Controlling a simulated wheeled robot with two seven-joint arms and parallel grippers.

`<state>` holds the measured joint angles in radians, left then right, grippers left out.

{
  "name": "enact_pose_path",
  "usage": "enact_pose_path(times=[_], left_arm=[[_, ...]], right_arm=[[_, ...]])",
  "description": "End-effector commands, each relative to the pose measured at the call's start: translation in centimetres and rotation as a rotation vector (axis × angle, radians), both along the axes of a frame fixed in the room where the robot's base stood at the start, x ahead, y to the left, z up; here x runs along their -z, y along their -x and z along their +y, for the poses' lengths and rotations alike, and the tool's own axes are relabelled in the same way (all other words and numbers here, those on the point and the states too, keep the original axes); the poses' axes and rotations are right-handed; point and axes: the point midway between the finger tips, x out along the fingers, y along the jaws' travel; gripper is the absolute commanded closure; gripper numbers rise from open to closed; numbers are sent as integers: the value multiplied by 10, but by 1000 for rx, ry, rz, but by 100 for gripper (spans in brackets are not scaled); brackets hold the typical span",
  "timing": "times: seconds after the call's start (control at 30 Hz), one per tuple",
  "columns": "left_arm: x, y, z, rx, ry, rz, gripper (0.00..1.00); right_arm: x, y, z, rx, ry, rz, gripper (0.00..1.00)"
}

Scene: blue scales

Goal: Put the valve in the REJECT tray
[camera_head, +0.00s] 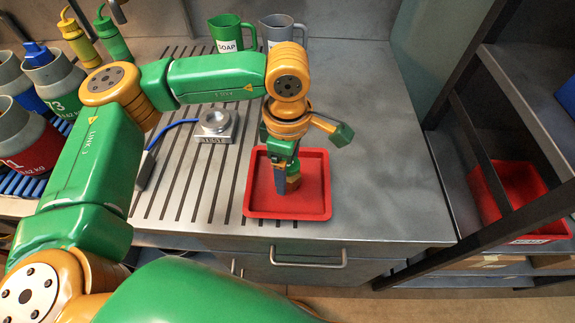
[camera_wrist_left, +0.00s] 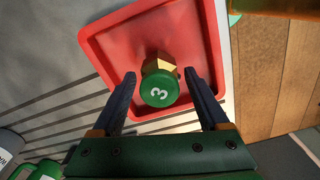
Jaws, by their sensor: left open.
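The valve (camera_wrist_left: 159,88) has a brass hex body and a round green cap marked 3. It is over the floor of a red tray (camera_wrist_left: 112,45) in the left wrist view. In the head view its brass part (camera_head: 293,183) shows beside my finger, inside the red tray (camera_head: 316,190) on the steel counter. No label shows on this tray, so I cannot tell whether it is the REJECT one. My left gripper (camera_wrist_left: 160,74) is open, its fingers on either side of the valve with visible gaps. It points down over the tray in the head view (camera_head: 284,172). My right gripper is out of view.
Green (camera_head: 231,36) and grey (camera_head: 283,30) jugs stand behind. Numbered containers (camera_head: 52,82) are at the left. A red bin (camera_head: 520,190) with a white label sits on the right rack. The counter right of the tray is clear.

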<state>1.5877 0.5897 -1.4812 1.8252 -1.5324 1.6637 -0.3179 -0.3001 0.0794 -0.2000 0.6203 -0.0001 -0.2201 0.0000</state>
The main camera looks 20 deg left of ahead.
Motion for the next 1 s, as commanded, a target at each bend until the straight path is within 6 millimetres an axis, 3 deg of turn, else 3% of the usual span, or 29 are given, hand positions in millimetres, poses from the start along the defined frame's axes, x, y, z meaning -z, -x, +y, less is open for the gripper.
enact_pose_path(times=[0.07,0.13,0.4,0.5,0.67,1.0], left_arm=[[-8,0,0,0,0,-1,23],[-18,-1,0,0,1,-5,23],[-95,-1,-1,0,2,-4,23],[-113,0,-1,0,1,-2,23],[-124,0,0,0,0,-1,23],[-123,0,0,0,0,0,23]], right_arm=[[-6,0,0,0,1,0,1],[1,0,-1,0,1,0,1],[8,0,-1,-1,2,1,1],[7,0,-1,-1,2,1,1],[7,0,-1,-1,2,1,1],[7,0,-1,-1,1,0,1]])
